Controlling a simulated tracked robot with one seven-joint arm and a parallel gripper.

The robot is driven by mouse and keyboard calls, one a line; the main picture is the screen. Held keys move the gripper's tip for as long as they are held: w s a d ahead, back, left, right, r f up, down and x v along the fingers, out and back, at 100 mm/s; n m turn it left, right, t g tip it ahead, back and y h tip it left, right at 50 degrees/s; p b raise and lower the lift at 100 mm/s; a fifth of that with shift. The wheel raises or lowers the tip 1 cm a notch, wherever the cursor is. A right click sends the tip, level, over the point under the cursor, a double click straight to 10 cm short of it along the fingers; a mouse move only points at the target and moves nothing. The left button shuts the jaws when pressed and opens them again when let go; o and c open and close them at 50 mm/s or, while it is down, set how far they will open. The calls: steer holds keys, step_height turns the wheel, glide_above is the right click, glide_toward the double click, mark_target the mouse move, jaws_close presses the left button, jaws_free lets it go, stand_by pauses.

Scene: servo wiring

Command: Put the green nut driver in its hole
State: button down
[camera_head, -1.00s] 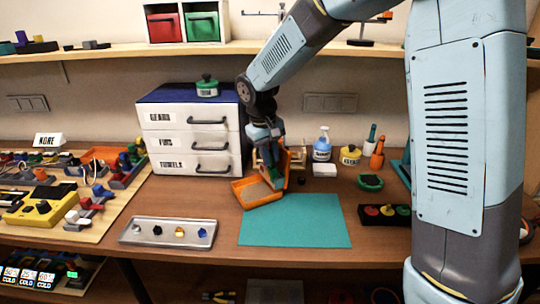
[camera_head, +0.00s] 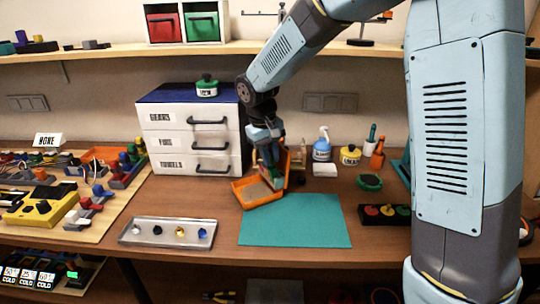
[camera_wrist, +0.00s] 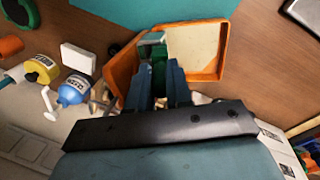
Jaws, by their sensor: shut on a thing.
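My gripper (camera_wrist: 158,88) is shut on a green piece (camera_wrist: 158,72), which I take to be the green nut driver. Only part of it shows between the blue fingers, with a grey-green block at its far end. In the head view, my gripper (camera_head: 268,168) points down over the open orange case (camera_head: 254,203). The green piece (camera_head: 274,180) is low over the case, near its raised lid. I cannot tell whether it touches the case. In the wrist view, the case's pale tray (camera_wrist: 200,50) lies beside the fingers. No hole for the driver can be made out.
A teal mat (camera_head: 295,222) lies in front of the case. White drawers (camera_head: 190,140) stand left. A black block with coloured discs (camera_head: 385,214) and a metal tray (camera_head: 168,232) lie nearer.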

steer(key=shift+r, duration=0.2)
steer(key=shift+s+a+r, duration=0.1)
steer(key=shift+a+r, duration=0.05)
steer(key=shift+r, duration=0.65)
steer(key=shift+s+a+r, duration=0.1)
steer(key=shift+a+r, duration=0.05)
steer(key=shift+r, duration=0.65)
steer(key=shift+s+a+r, duration=0.1)
steer(key=shift+a+r, duration=0.05)
steer(key=shift+r, duration=0.65)
steer(key=shift+f, duration=0.1)
steer(key=shift+w+d+f, duration=0.15)
steer(key=shift+d+f, duration=0.05)
steer(key=shift+f, duration=0.85)
steer(key=shift+w+d+f, duration=0.1)
steer(key=shift+d+f, duration=0.05)
steer(key=shift+f, duration=0.9)
steer(key=shift+d+f, duration=0.1)
steer(key=shift+f, duration=0.4)
steer(key=r, duration=0.4)
steer(key=shift+s+a+r, duration=0.15)
steer(key=shift+a+r, duration=0.1)
steer(key=shift+a, duration=0.15)
